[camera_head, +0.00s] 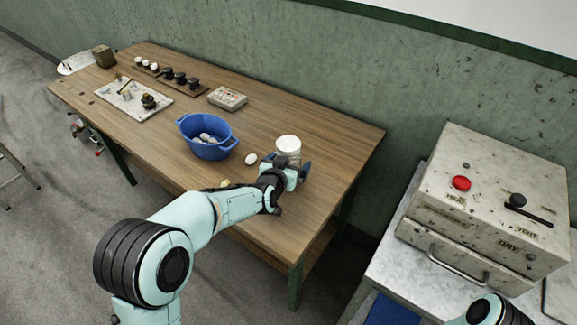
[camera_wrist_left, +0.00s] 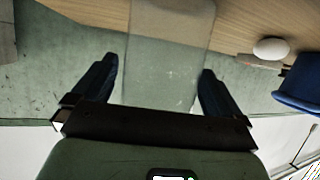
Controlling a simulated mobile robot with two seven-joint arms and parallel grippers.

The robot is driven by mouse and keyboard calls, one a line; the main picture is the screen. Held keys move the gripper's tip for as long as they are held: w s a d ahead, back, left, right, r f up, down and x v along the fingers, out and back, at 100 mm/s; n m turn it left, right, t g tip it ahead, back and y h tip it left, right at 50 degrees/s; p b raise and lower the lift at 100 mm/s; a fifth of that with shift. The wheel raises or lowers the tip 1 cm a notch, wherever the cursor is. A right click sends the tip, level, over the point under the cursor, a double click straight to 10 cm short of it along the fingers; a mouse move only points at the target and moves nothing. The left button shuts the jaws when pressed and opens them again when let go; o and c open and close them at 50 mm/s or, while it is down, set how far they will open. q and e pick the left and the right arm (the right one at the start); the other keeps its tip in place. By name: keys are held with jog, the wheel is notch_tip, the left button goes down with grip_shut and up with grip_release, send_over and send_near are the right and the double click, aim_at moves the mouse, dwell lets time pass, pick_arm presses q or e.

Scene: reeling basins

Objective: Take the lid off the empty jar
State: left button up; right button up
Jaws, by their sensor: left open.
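A clear jar (camera_head: 290,157) with a white lid (camera_head: 288,143) stands upright near the right end of the wooden table. No contents show through its wall. My left gripper (camera_head: 287,165) is open at the near side of the jar, below the lid. In the left wrist view, the see-through jar body (camera_wrist_left: 172,45) lies between the two spread fingers of the left gripper (camera_wrist_left: 157,68), with gaps at the sides. The lid cannot be made out in that view. My right gripper is not in view.
A blue basin (camera_head: 210,150) holding white cocoons stands left of the jar. A white cocoon (camera_head: 251,159) and a yellowish one (camera_head: 225,183) lie on the table (camera_head: 330,130). A grey heater box (camera_head: 480,210) stands at right. The tabletop right of the jar is clear.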

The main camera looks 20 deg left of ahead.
aim_at(292, 137)
pick_arm(q)
jog(key=c, duration=1.1)
notch_tip(292, 137, up, 9)
jog(key=p, duration=0.3)
notch_tip(292, 137, up, 11)
jog(key=p, duration=0.6)
jog(key=shift+p, duration=0.3)
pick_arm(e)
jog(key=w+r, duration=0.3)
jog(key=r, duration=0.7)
pick_arm(q)
jog(key=shift+s, duration=0.1)
jog(key=shift+o, duration=1)
jog(key=c, duration=0.5)
